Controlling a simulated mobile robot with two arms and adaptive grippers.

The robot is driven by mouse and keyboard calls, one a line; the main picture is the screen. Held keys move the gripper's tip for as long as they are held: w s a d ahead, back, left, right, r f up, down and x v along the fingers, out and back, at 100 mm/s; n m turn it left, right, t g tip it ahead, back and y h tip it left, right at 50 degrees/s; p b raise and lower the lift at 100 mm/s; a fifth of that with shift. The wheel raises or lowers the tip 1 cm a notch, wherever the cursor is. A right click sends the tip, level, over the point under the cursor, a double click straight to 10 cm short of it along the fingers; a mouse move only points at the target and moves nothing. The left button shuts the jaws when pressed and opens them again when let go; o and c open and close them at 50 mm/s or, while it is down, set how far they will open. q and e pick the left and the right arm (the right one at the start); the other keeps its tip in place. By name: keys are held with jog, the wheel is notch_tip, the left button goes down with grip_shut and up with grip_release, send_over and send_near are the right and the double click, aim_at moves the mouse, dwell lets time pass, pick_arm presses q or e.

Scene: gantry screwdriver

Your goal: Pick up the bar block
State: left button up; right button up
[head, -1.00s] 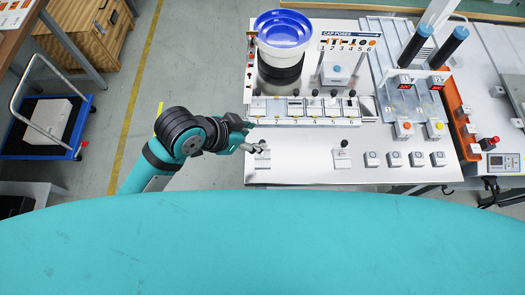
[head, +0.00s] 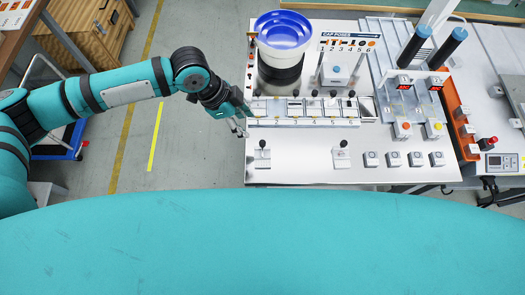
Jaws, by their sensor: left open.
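My left gripper (head: 239,127) is open and empty at the left edge of the white workbench (head: 300,172), beside the numbered row of slots. No part can be told for sure as the bar block. Two small light blocks with black knobs stand near the bench front: the left knobbed block (head: 262,157) lies just right of and below my left gripper, apart from it, and the right knobbed block (head: 341,156) stands farther right. My right gripper is not in view.
The numbered slot row (head: 305,122) has several black knobs. Behind it stands a blue-and-white bowl feeder (head: 284,35). Several small button boxes (head: 394,159) line the right front. An orange rail (head: 460,128) bounds the right. The bench front between the knobbed blocks is clear.

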aim_at(261, 142)
pick_arm(q)
jog(key=p+x, duration=0.1)
jog(key=x, duration=0.7)
jog(key=p+x, duration=0.1)
jog(key=x, duration=0.3)
jog(key=shift+s+d, duration=0.1)
jog(key=shift+s, duration=0.05)
jog(key=shift+d+f+p, duration=0.15)
jog(key=shift+f+p, duration=0.15)
jog(key=shift+f, duration=0.25)
grip_shut()
